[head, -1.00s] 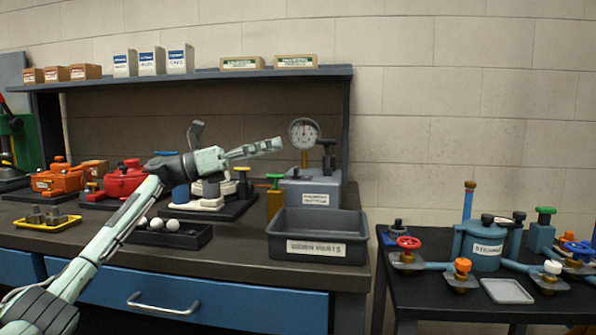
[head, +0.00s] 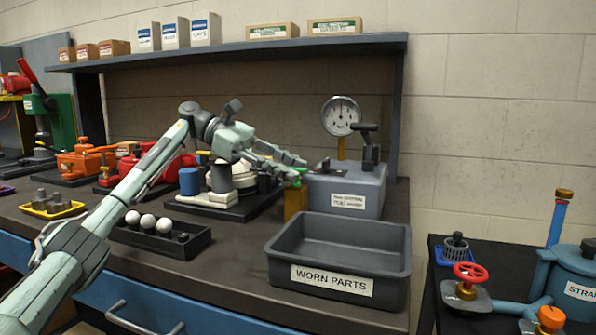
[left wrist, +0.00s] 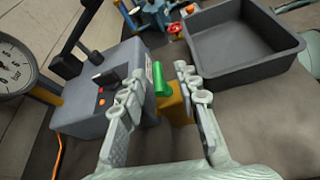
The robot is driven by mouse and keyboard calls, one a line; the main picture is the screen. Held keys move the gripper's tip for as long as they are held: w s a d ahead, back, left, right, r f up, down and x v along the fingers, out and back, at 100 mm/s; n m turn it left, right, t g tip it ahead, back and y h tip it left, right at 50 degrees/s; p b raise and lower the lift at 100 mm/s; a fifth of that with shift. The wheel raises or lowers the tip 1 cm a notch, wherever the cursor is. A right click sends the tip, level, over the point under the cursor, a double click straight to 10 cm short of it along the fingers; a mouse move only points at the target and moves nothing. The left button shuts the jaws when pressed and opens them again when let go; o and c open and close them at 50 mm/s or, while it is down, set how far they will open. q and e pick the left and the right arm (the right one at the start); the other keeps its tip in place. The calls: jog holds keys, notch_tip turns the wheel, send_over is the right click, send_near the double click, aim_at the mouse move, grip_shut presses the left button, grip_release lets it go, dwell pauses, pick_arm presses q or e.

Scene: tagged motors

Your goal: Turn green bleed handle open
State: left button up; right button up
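The green bleed handle (left wrist: 161,80) sits on top of a brass block (left wrist: 176,105) beside the grey gauge unit (left wrist: 98,105). In the head view the brass block (head: 295,203) stands left of the gauge unit (head: 346,188), and the handle is mostly hidden by my fingers. My left gripper (head: 293,168) is at the handle, reaching in from the left. In the left wrist view my left gripper (left wrist: 160,76) is open, with the green handle showing between its two fingers. I cannot tell whether either finger touches it. My right gripper is not in view.
The grey worn parts bin (head: 338,257) stands in front of the brass block. A round gauge (head: 341,116) and a black lever (head: 369,145) rise from the gauge unit. A black tray of white balls (head: 160,235) lies to the left. A shelf (head: 230,51) hangs behind.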

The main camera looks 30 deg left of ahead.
pick_arm(q)
jog(key=shift+x, duration=1.05)
jog(key=shift+a, duration=0.1)
jog(key=shift+c, duration=0.6)
jog(key=shift+r, duration=0.1)
grip_shut()
